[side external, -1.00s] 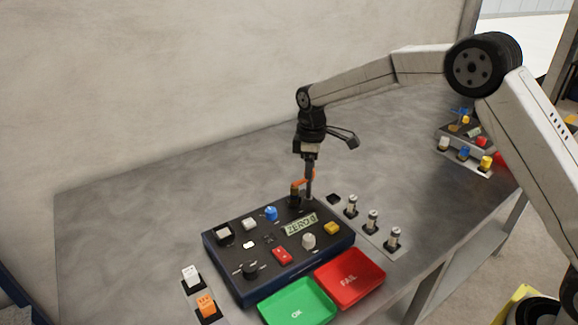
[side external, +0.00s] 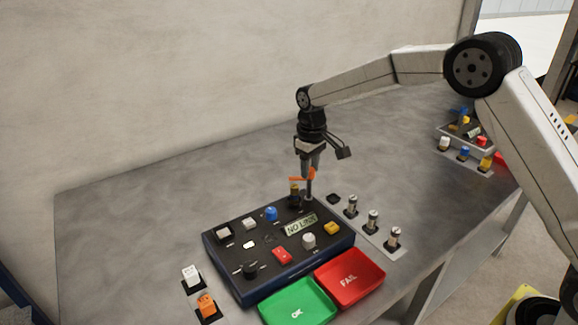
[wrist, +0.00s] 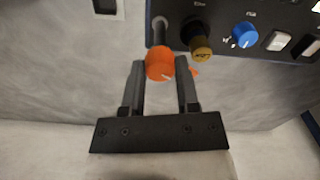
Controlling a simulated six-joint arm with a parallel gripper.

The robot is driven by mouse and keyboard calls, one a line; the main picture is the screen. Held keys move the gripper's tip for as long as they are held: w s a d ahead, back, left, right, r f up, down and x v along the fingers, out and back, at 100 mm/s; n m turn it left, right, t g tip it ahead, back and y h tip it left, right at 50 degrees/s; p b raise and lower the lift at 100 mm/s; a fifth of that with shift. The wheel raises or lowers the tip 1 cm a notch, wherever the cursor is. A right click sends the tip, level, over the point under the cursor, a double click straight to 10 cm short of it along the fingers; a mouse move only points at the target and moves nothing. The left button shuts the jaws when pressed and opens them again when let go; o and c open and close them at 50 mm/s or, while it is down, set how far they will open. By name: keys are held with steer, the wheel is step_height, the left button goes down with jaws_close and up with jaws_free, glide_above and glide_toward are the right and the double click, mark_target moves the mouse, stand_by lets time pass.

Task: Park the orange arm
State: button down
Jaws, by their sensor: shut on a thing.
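The orange arm (side external: 302,178) shows at the back corner of the dark control panel, just under my gripper (side external: 309,173). In the wrist view its round orange head (wrist: 160,64) sits between the two fingers of my gripper (wrist: 161,70), which are shut on it. A grey post (wrist: 158,30) stands beside the orange head. A small orange tip (wrist: 194,71) shows past the right finger. A gold-topped dark knob (wrist: 201,47) stands to the right, apart from the fingers; in the side view this knob (side external: 294,190) is just below the orange arm. The display (side external: 301,224) appears to read NO LINK.
The panel (side external: 226,262) carries a blue knob (side external: 271,213), a red switch (side external: 282,255) and several other controls. Green (side external: 280,310) and red (side external: 365,270) trays lie in front. Several small cylinders stand to the right. The table behind is clear.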

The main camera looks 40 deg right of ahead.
steer(key=m, duration=0.5)
steer(key=shift+m, duration=0.3)
steer(key=m, duration=0.6)
stand_by(0.4)
steer(key=shift+c, duration=1.7)
jaws_free()
steer(key=shift+r, duration=0.1)
steer(key=shift+r, duration=3.85)
steer(key=s+d+f+n+t, duration=0.1)
steer(key=s+f+n, duration=0.2)
steer(key=s, duration=0.6)
steer(key=s+d+f+n, duration=0.1)
steer(key=s+f+n, duration=0.2)
steer(key=s, duration=0.6)
steer(key=s+d+f+n+t, duration=0.1)
steer(key=s+d+f+n, duration=0.1)
steer(key=s, duration=0.7)
steer(key=shift+f+n+t, duration=0.3)
steer(key=shift+f+n, duration=0.2)
steer(key=shift+f, duration=0.15)
